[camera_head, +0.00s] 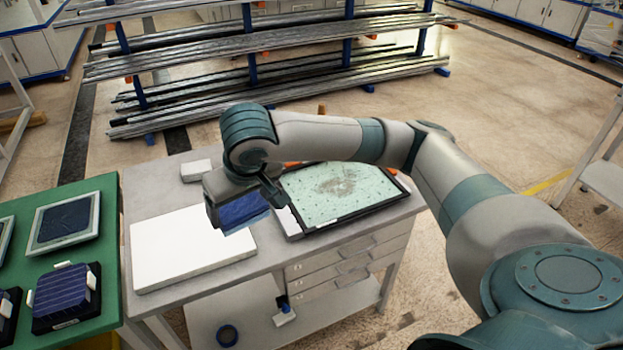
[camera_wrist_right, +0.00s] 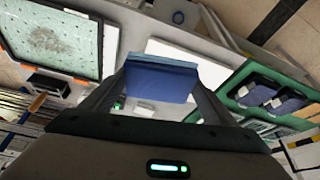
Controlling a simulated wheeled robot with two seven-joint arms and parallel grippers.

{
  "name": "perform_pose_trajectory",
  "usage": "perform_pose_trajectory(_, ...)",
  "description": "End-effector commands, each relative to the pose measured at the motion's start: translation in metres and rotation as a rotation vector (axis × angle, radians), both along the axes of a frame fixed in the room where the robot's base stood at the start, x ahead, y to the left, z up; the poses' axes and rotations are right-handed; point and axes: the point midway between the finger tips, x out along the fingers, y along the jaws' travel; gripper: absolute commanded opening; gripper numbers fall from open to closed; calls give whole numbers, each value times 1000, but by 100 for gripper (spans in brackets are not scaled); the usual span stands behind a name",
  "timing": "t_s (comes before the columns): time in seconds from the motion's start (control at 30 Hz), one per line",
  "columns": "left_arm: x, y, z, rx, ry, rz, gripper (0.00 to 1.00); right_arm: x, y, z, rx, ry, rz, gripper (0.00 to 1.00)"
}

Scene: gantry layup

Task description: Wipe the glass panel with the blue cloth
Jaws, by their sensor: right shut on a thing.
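The glass panel (camera_head: 340,193) lies in a dark frame on the grey workbench, with a dusty grey smudge and small specks on it. It also shows in the right wrist view (camera_wrist_right: 50,38), at the upper left. My right gripper (camera_head: 250,208) is shut on the blue cloth (camera_head: 241,211), left of the panel and apart from it. In the right wrist view the cloth (camera_wrist_right: 160,80) sits between the fingers, folded, with a lighter blue edge. Part of the panel's left edge is hidden by my right arm. My left gripper is not in view.
A white board (camera_head: 185,245) lies on the bench left of the cloth. A small white block (camera_head: 196,170) stands at the back left. A green table (camera_head: 70,290) with framed solar cells is at far left. A rack of metal profiles (camera_head: 260,60) stands behind.

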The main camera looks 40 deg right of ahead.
Motion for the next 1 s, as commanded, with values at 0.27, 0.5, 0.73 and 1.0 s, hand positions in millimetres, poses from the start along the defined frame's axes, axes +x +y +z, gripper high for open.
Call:
perform_pose_trajectory(0.27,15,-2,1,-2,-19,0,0,0,0,0,0,0,0,63)
perform_pose_trajectory(0.5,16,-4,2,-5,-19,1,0,1,0,0,0,0,-1,63)
perform_pose_trajectory(0.73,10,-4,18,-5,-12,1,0,19,-7,3,1,3,-22,63)
perform_pose_trajectory(1.0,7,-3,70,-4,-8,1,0,76,-58,-10,-1,10,-101,63)
